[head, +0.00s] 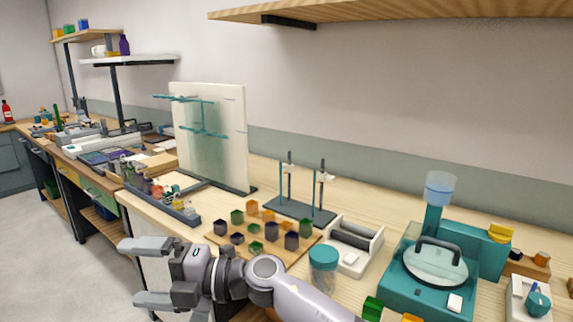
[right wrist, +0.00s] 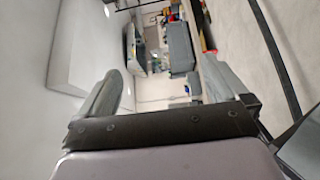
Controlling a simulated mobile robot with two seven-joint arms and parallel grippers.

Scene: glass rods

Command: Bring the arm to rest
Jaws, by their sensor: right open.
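My right gripper (head: 142,272) is in the lower left of the head view, in front of the workbench's front edge and over the floor side. Its two grey fingers are spread apart with nothing between them. The right wrist view also shows the open fingers (right wrist: 165,95), with the far room between them. The arm reaches in from the bottom of the head view, in front of the bench. My left gripper does not show in either view.
A wooden board with several dark, green and orange blocks (head: 271,231) lies on the bench beside the arm. A stand with rods (head: 300,208), a teal-lidded jar (head: 323,268) and a teal machine (head: 400,300) are to the right. A wooden shelf (head: 400,12) hangs above. The floor at left is clear.

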